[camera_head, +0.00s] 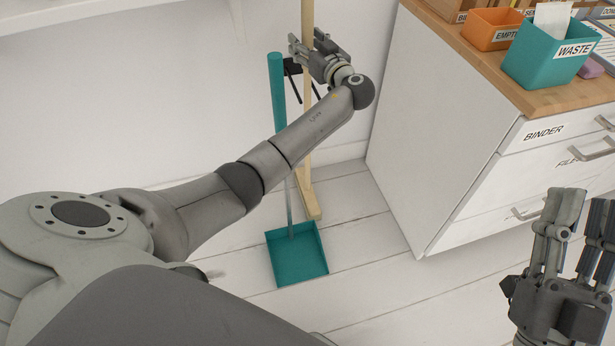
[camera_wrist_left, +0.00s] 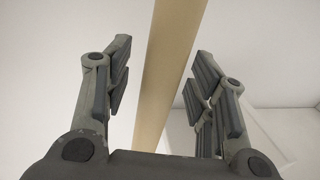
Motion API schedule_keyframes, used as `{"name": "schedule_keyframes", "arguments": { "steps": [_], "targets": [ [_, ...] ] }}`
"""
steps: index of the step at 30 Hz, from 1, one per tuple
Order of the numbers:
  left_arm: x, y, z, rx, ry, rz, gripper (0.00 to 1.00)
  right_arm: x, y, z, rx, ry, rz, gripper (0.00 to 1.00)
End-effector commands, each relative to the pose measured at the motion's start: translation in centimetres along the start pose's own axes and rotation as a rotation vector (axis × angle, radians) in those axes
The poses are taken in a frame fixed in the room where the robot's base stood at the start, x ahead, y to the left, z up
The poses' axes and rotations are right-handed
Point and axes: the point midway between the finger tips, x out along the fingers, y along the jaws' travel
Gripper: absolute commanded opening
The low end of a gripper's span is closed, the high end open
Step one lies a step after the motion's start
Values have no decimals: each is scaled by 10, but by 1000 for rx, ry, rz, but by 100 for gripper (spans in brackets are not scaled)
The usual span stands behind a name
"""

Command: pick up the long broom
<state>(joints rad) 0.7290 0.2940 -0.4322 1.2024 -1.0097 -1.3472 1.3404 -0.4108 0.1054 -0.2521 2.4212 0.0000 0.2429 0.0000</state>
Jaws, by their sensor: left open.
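The long broom (camera_head: 307,18) has a pale wooden handle and stands upright near the wall, its wooden foot on the floor. My left gripper (camera_head: 308,46) is open at the upper part of the handle, and my arm hides some of the handle below. In the left wrist view, the broom handle (camera_wrist_left: 168,75) runs between the two spread fingers of my left gripper (camera_wrist_left: 162,68), with a gap on both sides. My right gripper (camera_head: 585,205) is at the lower right, fingers pointing up, apart and empty.
A teal long-handled dustpan (camera_head: 297,258) stands just left of the broom, its handle beside my left gripper. A white drawer cabinet (camera_head: 440,130) stands to the right, with a teal waste bin (camera_head: 545,55) and an orange box (camera_head: 490,30) on top.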

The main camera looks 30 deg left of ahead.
Motion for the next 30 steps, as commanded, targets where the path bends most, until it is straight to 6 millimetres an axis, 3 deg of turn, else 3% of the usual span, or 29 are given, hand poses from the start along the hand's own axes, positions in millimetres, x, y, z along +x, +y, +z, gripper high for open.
{"name": "schedule_keyframes", "arguments": {
  "steps": [5, 17, 30],
  "targets": [
    [0, 0, 0, 0, 0, 1, 51, 0, 0, 0, 0, 0, 0, 36],
    [0, 0, 0, 0, 0, 1, 1, 0, 0, 0, 0, -1, 0, 36],
    [-2, 0, -6, -3, 3, 1, 2, 2, 0, 4, -1, -25, 1, 36]
  ]
}}
